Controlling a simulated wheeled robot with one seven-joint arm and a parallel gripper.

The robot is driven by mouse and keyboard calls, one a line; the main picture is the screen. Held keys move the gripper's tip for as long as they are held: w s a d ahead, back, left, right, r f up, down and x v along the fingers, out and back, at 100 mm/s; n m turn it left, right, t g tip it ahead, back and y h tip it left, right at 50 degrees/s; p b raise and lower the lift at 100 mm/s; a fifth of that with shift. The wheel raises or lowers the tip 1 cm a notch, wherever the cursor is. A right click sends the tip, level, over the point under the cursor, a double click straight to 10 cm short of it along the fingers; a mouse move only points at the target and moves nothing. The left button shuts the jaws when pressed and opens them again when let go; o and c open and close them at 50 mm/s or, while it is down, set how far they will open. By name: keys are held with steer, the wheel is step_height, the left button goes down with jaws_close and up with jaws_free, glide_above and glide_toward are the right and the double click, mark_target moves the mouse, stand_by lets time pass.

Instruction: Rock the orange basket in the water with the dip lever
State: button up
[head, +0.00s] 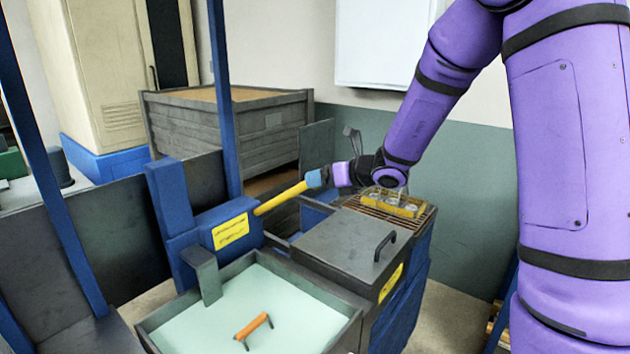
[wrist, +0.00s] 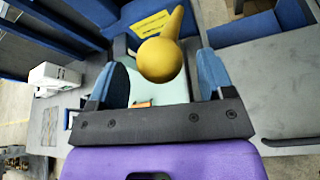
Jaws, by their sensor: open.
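The dip lever (head: 280,198) is a yellow bar angled up to the right from a blue housing. Its rounded yellow end (wrist: 160,60) shows large in the wrist view. My gripper (head: 318,178) is at that end, with blue fingers open on either side of it (wrist: 161,66). Gaps show between the knob and both fingers; the depth of the overlap is unclear. The orange basket shows only as an orange handle (head: 253,327) above pale water (head: 290,300) in a grey tank; its body is hidden. A piece of orange also shows in the wrist view (wrist: 143,104).
A grey lid (head: 345,240) with a dark handle stands beside the tank. Behind it, a yellow holder (head: 395,205) with round pieces sits on a rack near my wrist. A blue post (head: 225,100) and a large grey crate (head: 230,128) stand behind the lever.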

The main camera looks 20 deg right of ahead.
steer(key=shift+x, duration=1.35)
